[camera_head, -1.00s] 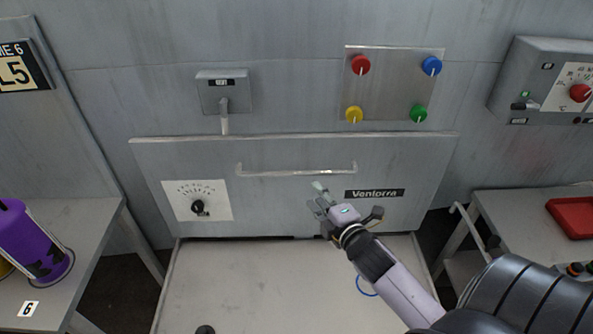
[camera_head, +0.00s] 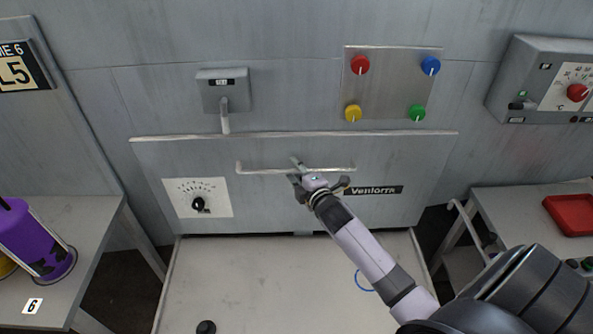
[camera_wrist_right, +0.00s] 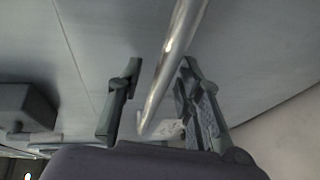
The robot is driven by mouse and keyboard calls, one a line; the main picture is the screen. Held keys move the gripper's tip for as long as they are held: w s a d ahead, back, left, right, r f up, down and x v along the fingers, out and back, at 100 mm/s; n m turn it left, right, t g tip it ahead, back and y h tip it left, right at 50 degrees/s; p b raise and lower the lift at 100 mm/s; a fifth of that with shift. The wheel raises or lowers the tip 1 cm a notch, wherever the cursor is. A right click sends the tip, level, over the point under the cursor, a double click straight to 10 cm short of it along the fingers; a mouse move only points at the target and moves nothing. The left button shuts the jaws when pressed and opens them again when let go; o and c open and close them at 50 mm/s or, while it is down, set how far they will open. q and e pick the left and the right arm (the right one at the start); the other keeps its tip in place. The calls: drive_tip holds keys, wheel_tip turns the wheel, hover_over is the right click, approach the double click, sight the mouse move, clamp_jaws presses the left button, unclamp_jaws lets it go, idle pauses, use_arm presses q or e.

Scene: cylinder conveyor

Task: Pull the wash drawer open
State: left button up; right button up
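The wash drawer (camera_head: 280,205) is a wide grey front panel with a long horizontal bar handle (camera_head: 255,173) and a "Ventorra" label. Its front looks flush with the wall below the top ledge. My right gripper (camera_head: 302,172) is at the handle's middle. In the right wrist view, the handle bar (camera_wrist_right: 176,60) runs between the two open fingers of the right gripper (camera_wrist_right: 155,95), with gaps visible on both sides. The fingers do not appear closed on it. My left gripper is not in view.
A dial plate (camera_head: 180,205) is on the panel's left. A lever box (camera_head: 210,92) and a plate with coloured knobs (camera_head: 385,95) are above. Side tables stand left (camera_head: 85,215) and right (camera_head: 500,205), with a purple container (camera_head: 30,240) and red tray (camera_head: 572,216).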

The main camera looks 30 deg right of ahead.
clamp_jaws()
idle(0.8)
